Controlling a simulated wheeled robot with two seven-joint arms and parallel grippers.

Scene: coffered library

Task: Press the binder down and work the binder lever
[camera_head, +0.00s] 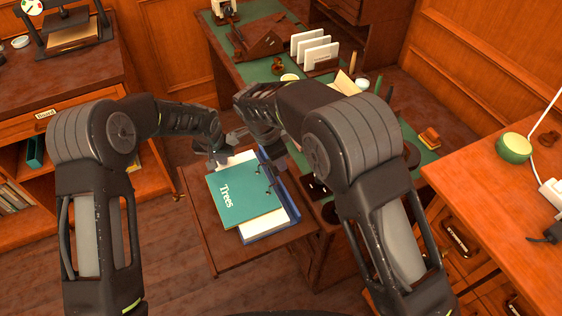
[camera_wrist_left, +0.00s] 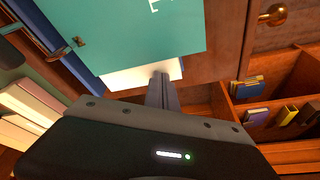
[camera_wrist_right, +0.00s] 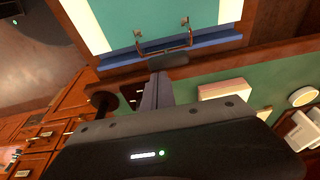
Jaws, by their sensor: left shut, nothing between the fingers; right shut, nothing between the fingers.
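The binder (camera_head: 282,196) is blue and lies open on a pull-out wooden board, with white paper and a teal sheet marked "Trees" (camera_head: 238,192) on it. Its metal rings (camera_wrist_right: 165,38) and the dark lever (camera_wrist_right: 168,59) at its spine edge show in the right wrist view. My left gripper (camera_head: 222,160) is shut and empty at the binder's far edge; in the left wrist view its fingertips (camera_wrist_left: 161,78) overlap the white paper's edge. My right gripper (camera_head: 258,156) is shut and empty near the spine; its fingertips (camera_wrist_right: 159,78) appear close to the lever. Contact cannot be told.
The pull-out board (camera_head: 213,243) has bare wood at its front. A green-topped desk (camera_head: 240,72) with a letter rack (camera_head: 318,62) stands behind and right. Shelves with books stand at left.

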